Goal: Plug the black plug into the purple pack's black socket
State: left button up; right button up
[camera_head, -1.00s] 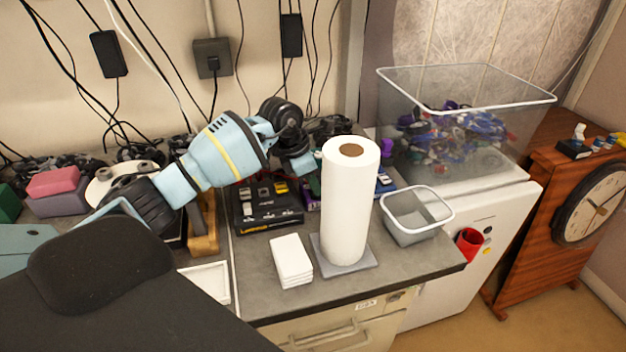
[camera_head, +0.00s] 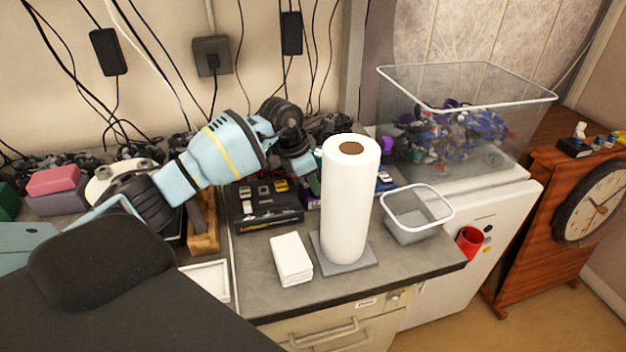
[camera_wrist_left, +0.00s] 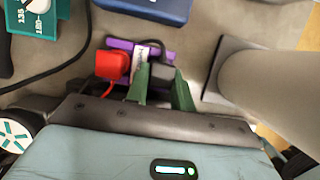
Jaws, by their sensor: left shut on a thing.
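In the left wrist view, the purple pack (camera_wrist_left: 122,44) lies on the grey counter, just beyond my fingertips. A red plug (camera_wrist_left: 112,66) with a red lead sits at its left side. My left gripper (camera_wrist_left: 161,80) has its green fingers shut on the black plug (camera_wrist_left: 162,72), close against the near side of the pack. The black socket is hidden, so I cannot tell whether the plug is inside it. In the head view my left arm reaches in behind the paper towel roll, and its fingertips are mostly hidden. My right gripper is not in view.
The paper towel roll (camera_head: 348,210) stands upright right of the gripper. A black box with small cars (camera_head: 265,205) lies to the left. A blue box (camera_wrist_left: 150,8) and a green meter (camera_wrist_left: 38,18) lie beyond the pack. A grey basket (camera_head: 415,222) stands to the right.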

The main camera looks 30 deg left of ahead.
pick_arm(q)
jog(key=shift+f, duration=0.1)
dwell(0.6)
jog(key=o, duration=1)
jog(key=v, duration=0.8)
jog(key=shift+f, duration=0.15)
